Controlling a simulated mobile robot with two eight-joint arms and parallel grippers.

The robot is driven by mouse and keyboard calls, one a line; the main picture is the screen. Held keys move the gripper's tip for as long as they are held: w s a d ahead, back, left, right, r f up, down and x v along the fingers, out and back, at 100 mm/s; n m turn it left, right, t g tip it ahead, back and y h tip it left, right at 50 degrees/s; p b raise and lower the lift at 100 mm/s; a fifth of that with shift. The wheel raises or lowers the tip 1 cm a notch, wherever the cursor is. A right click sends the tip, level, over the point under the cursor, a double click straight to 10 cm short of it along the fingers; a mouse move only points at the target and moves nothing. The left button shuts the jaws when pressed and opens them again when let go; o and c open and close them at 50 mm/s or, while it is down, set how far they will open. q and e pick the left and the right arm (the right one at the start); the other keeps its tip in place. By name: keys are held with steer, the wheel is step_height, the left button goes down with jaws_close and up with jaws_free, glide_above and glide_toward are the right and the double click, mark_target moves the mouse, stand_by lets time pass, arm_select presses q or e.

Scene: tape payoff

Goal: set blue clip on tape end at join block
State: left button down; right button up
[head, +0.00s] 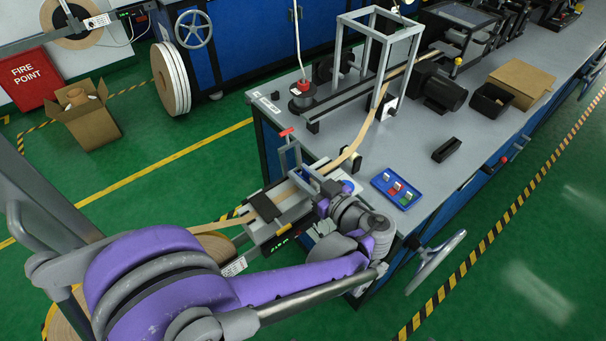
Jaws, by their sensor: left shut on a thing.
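My left gripper (322,196) is at the right side of the join block (290,205), at the bench's near left corner. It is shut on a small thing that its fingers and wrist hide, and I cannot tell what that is. The tan tape (346,158) comes down from the metal frame to the block, and another stretch (222,227) runs out to the left. The tape end is not clear at the block. A blue tray (412,189) right of my gripper holds small clips with red and green parts and white tops. I cannot make out a blue clip. My right gripper is out of view.
A black holder (446,150) lies on the bench (450,195) beyond the tray. A metal frame (343,60), a motor (440,88) and a cardboard box (527,82) stand farther back. A handwheel (437,262) juts from the front. The bench around the tray is clear.

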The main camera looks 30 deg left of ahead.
arm_select(q)
steer(key=shift+f, duration=0.2)
steer(key=c, duration=0.6)
jaws_free()
steer(key=shift+r, duration=0.15)
steer(key=shift+s+d+r, duration=0.1)
steer(key=shift+d, duration=0.1)
steer(key=v, duration=1.1)
steer(key=shift+s+d, duration=0.2)
steer(key=shift+d, duration=0.05)
